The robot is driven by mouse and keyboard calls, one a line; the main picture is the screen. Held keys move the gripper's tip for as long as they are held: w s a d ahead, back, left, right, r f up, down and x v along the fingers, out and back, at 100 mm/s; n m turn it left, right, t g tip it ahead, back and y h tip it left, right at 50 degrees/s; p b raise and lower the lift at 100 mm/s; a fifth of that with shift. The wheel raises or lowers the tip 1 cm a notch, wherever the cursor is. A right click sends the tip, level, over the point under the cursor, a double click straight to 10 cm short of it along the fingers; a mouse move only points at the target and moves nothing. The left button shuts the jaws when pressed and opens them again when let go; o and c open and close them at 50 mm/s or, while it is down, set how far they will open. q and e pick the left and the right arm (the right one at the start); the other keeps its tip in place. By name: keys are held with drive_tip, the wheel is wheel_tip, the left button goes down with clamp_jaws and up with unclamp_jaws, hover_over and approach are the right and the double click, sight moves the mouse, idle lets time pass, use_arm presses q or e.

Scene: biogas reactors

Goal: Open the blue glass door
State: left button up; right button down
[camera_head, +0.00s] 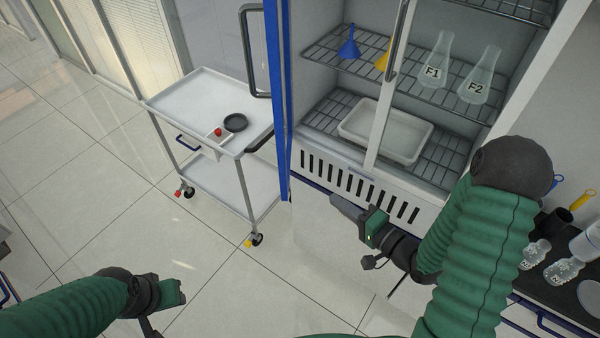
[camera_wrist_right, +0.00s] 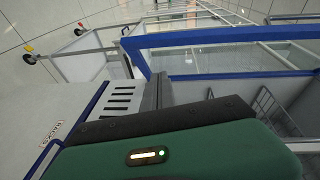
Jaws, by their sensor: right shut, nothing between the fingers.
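The blue glass door (camera_head: 278,110) stands swung out from the left side of the cabinet, seen nearly edge-on. Its black handle (camera_head: 245,55) is on the side facing left. The blue frame (camera_wrist_right: 215,38) and glass also show in the wrist view. My right gripper (camera_head: 338,203) is shut and empty, low in front of the cabinet's vent slots, below and right of the door, apart from the handle. Its fingers also show in the wrist view (camera_wrist_right: 157,90). My left gripper (camera_head: 172,292) is low at the left, far from the door; its fingers are unclear.
A white trolley (camera_head: 185,95) with a black dish (camera_head: 235,122) and a red ball (camera_head: 218,132) stands left of the door. The white-framed right door (camera_head: 388,100) covers shelves with flasks, funnels and a tray. A dark counter (camera_head: 540,285) is at right.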

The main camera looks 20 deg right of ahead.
drive_tip(key=w+a+r+m+t+p, duration=0.1)
drive_tip(key=w+a+p, duration=0.3)
drive_tip(key=w+a, duration=0.4)
drive_tip(key=shift+w+a+r+y, duration=0.15)
drive_tip(key=shift+w+r+y, duration=0.15)
drive_tip(key=shift+w+r, duration=0.35)
drive_tip(key=shift+w+f, duration=0.25)
